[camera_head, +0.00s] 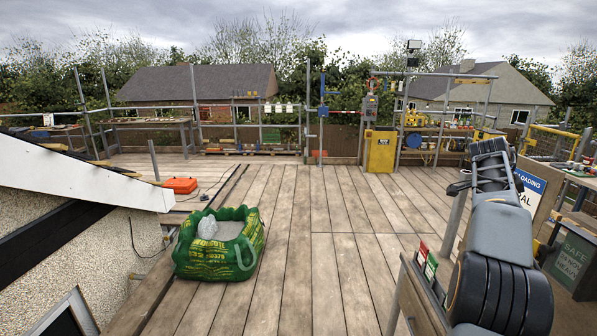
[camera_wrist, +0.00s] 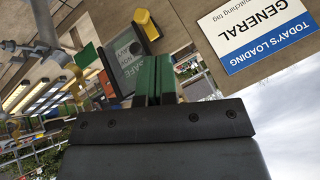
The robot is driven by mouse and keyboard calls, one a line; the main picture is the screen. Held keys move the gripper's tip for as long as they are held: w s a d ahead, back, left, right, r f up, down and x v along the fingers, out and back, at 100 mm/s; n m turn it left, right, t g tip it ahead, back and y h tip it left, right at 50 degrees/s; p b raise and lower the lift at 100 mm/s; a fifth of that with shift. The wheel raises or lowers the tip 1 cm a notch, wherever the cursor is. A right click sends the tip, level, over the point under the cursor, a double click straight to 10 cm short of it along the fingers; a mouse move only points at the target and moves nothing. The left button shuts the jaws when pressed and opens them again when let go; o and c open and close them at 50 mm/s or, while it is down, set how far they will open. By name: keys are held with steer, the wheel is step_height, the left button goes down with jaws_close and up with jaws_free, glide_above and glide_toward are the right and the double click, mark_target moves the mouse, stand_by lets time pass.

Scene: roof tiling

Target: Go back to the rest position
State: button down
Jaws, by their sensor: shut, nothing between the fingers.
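My gripper (camera_wrist: 154,80) shows in the wrist view as two green fingers side by side, closed together with nothing between them. The wrist view is turned over, with the sky at the lower right. A white and blue loading sign (camera_wrist: 258,32) is beyond the fingers to the right, and a grey-green "SAFE" board (camera_wrist: 127,58) is just behind them to the left. In the head view my arm rises at the right side, folded upward. The gripper's fingers cannot be made out there.
The plank deck (camera_head: 295,235) is wide and clear in the middle. A green bulk bag (camera_head: 220,243) stands left of centre, with an orange case (camera_head: 180,185) behind it. The loading sign (camera_head: 531,192) and benches are close to my arm.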

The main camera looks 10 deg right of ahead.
step_height(320, 180, down, 7)
steer(key=a+n+y, duration=0.1)
steer(key=a+n, duration=0.1)
steer(key=n, duration=0.3)
steer(key=a+f+n+y, duration=0.1)
steer(key=a+f+n, duration=0.15)
steer(key=a, duration=0.25)
steer(key=a+f+n+t+y, duration=0.1)
steer(key=a+n, duration=0.2)
steer(key=a, duration=0.1)
steer(key=a+f+n+y, duration=0.1)
steer(key=a+n, duration=0.1)
steer(key=a, duration=0.3)
steer(key=s+a+f+n+y, duration=0.1)
steer(key=s+a+n, duration=0.2)
steer(key=a, duration=0.6)
steer(key=s+a+f+n+t+y, duration=0.1)
steer(key=s+a+f+n, duration=0.1)
steer(key=s+a+n, duration=0.2)
steer(key=s+a+f+n+t+y, duration=0.1)
steer(key=s+a+n, duration=0.3)
steer(key=a, duration=1.1)
steer(key=s+f, duration=0.1)
steer(key=s, duration=0.2)
steer(key=shift+s+a+f, duration=0.15)
steer(key=shift+s+f, duration=0.1)
steer(key=shift+s, duration=0.15)
